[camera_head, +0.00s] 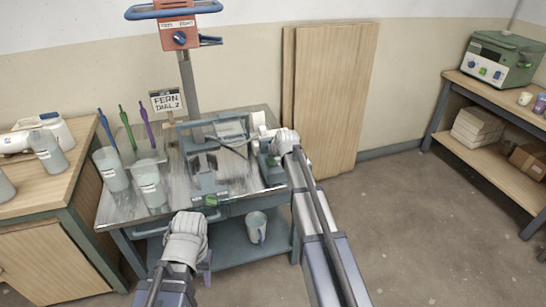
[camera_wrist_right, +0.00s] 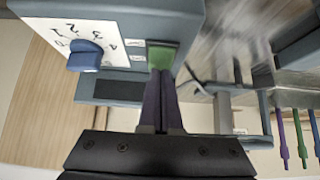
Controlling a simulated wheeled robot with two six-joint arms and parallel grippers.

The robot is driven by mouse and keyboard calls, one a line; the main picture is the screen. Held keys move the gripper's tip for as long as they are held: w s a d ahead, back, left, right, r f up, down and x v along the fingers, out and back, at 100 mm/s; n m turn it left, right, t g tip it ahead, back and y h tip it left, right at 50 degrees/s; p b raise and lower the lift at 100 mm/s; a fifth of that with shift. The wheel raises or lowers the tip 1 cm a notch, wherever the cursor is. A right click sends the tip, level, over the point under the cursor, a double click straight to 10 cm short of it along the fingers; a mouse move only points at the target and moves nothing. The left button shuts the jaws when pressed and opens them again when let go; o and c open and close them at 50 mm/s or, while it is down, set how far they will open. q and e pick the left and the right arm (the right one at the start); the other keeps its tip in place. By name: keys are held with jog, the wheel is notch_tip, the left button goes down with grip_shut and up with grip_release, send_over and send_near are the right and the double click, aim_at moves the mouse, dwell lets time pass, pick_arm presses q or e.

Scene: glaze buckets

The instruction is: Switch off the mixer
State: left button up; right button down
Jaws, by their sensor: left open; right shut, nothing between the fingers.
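A blue-grey control box (camera_wrist_right: 150,20) fills the top of the right wrist view, seen upside down. It carries a blue dial knob (camera_wrist_right: 86,54) on a white numbered plate and a green switch (camera_wrist_right: 162,54). My right gripper (camera_wrist_right: 161,76) is shut and empty, its dark fingertips at the green switch; I cannot tell whether they touch it. In the head view the box (camera_head: 271,165) stands at the right end of the metal table, partly behind my right wrist. My left gripper (camera_head: 206,266) is open, low in front of the table, mostly hidden by its wrist.
An orange unit (camera_head: 180,36) with a knob sits on a pole behind the metal table (camera_head: 125,212). A sign (camera_head: 165,101) reads "FERN DIAL 2". Containers (camera_head: 150,184) and coloured tools stand at the left. A mug (camera_head: 256,228) is on the lower shelf. Floor at right is clear.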

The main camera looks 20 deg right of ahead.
aim_at(273, 167)
jog(key=shift+s+r+p, duration=0.1)
jog(key=shift+r+p, duration=0.35)
jog(key=p+v, duration=0.8)
jog(key=v, duration=0.4)
jog(key=shift+s+f+p, duration=0.2)
jog(key=shift+s+p, duration=0.15)
jog(key=shift+s, duration=0.1)
